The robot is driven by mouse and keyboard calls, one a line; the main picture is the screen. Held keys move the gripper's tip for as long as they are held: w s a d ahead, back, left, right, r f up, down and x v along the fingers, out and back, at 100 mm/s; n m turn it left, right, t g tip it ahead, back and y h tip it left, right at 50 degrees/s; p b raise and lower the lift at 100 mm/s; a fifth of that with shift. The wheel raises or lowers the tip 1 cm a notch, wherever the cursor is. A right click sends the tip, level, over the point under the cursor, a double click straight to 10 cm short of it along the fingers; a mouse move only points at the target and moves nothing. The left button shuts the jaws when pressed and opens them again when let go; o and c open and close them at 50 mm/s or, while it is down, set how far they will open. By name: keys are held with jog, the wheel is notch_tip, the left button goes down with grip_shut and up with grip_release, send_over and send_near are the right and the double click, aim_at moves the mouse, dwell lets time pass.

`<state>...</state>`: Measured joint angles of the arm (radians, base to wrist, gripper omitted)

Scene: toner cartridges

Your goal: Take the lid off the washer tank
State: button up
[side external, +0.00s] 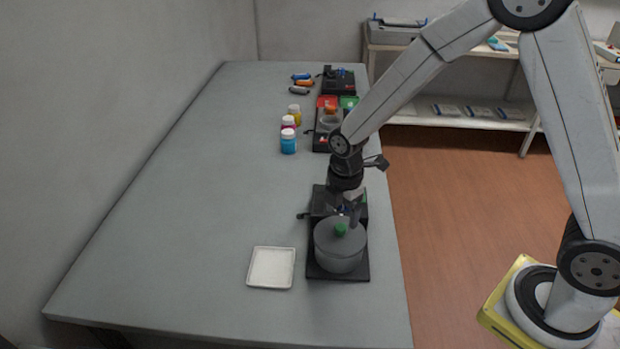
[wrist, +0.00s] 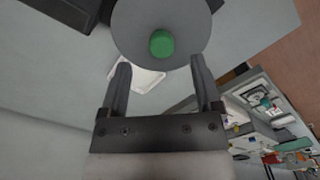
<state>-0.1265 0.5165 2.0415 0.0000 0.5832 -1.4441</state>
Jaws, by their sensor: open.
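The washer tank (side external: 338,258) is a grey round pot on a black base near the front right of the table. Its grey lid (side external: 330,236) with a green knob (side external: 340,229) is on top. In the wrist view the lid (wrist: 135,35) and green knob (wrist: 161,43) lie beyond my fingertips. My gripper (side external: 354,212) points down just above and behind the knob in the side view. In the wrist view my gripper (wrist: 160,75) has its two fingers apart with nothing held between them. Whether a fingertip touches the lid cannot be told.
A white tray (side external: 271,268) lies left of the tank. Behind the tank stands a black unit (side external: 320,200). Farther back are small bottles (side external: 288,141), a black station with coloured bins (side external: 327,102) and cartridges (side external: 302,83). The left of the table is clear.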

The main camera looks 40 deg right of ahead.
aim_at(341, 226)
jog(key=shift+a+f, duration=0.1)
jog(key=shift+f, duration=1.75)
grip_shut()
